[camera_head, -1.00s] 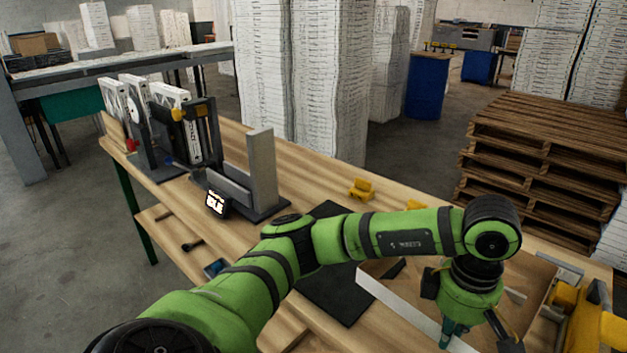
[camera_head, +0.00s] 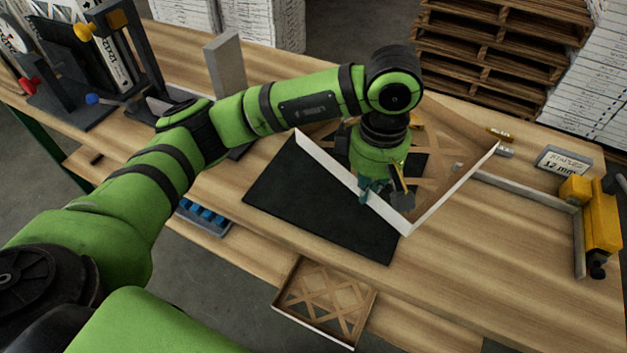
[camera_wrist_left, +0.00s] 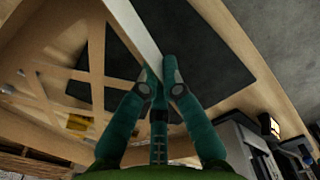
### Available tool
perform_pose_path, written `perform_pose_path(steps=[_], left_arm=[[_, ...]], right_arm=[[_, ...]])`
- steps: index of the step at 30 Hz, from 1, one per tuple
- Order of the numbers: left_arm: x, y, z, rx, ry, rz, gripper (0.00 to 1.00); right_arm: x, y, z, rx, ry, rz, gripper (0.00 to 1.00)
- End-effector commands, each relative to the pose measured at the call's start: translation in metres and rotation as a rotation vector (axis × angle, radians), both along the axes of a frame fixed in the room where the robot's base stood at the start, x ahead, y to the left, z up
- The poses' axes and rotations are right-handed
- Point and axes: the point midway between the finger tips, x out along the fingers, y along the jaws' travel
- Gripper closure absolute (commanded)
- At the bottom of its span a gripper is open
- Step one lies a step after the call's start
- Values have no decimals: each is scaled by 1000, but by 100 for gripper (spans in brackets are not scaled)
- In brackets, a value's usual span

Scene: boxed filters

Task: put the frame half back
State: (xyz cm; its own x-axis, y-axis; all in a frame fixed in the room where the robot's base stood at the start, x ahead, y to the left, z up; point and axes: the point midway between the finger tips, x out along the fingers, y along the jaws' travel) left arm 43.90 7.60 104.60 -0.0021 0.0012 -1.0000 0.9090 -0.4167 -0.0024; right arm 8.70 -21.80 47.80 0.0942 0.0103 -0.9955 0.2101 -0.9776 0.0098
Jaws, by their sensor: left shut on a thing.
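The frame half (camera_head: 440,201), a brown tray-like piece with crossed lattice strips and a white outer edge, is tilted at the middle of the head view. My left gripper (camera_head: 373,193) is shut on its white side wall. In the left wrist view the gripper's teal fingers (camera_wrist_left: 157,78) pinch the white edge of the frame half (camera_wrist_left: 132,28), with its lattice to the left. My arm and wrist hide part of it. Whether it touches the table is unclear. My right gripper is not in view.
A black mat (camera_head: 318,205) lies under and left of the frame half. A grey angled stop with yellow clamp (camera_head: 602,215) and a label block (camera_head: 563,162) are at right. A second lattice piece (camera_head: 325,300) sits lower in front. A grey upright (camera_head: 226,70) stands behind my arm.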

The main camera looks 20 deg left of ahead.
Motion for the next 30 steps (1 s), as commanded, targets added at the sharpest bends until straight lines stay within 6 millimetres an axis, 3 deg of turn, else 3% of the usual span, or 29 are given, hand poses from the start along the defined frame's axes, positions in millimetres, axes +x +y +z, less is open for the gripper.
perform_pose_path(steps=[6,12,17,24,30], left_arm=[[-13,52,-26,3,7,9,100],[-21,88,-49,3,4,7,100],[-24,99,-59,1,2,3,100],[-24,99,-89,1,5,4,100],[-23,99,-101,1,0,2,100]], right_arm=[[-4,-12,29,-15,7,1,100],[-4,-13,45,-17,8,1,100],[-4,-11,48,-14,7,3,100],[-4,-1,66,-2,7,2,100],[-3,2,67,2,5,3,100]])
